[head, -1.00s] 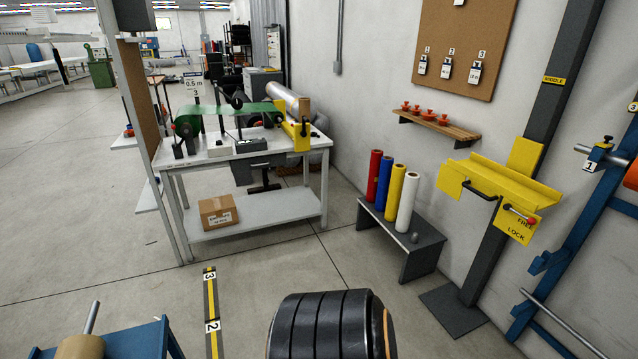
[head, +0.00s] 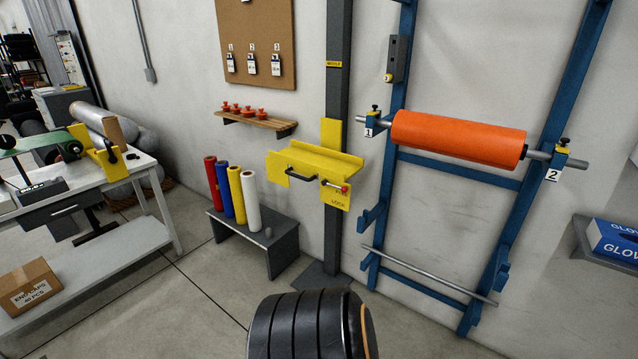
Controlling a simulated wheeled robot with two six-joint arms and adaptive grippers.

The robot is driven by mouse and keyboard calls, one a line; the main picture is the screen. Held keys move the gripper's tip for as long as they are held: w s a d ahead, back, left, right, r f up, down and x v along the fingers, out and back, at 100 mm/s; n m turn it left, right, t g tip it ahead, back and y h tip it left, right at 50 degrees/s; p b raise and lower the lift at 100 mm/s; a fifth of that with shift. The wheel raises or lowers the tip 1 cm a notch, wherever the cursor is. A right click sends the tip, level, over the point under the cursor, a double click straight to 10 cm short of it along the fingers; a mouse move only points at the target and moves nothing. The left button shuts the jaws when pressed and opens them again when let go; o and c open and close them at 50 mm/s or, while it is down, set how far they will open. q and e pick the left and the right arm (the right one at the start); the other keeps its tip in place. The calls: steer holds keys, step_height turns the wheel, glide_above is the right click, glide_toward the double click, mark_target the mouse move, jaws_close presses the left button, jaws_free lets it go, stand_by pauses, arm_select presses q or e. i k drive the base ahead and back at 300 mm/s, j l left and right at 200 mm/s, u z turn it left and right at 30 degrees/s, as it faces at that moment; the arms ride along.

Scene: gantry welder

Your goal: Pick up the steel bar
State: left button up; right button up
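A thin grey steel bar (head: 430,275) lies across the lower part of the blue rack (head: 582,72) on the right, sloping down to the right in the picture. It sits low, well below the orange roll (head: 458,137). A second grey bar (head: 574,163) passes through the orange roll and rests on the rack's upper holders, labelled 1 and 2. Neither of my grippers shows in the head view, so their state is hidden.
A yellow bracket (head: 322,162) with handles is on a dark post left of the rack. A low grey bench (head: 284,241) holds several coloured rolls. A white work table (head: 95,262) stands at the left. A shelf with a blue box (head: 618,240) is at the right.

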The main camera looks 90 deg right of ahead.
mark_target(459, 288)
steer(key=z, duration=3.3)
steer(key=i+l+z, duration=0.15)
steer(key=i+l, duration=0.15)
steer(key=i, duration=0.2)
steer(key=i+l+z, duration=0.1)
steer(key=i+l, duration=0.15)
steer(key=i, duration=0.3)
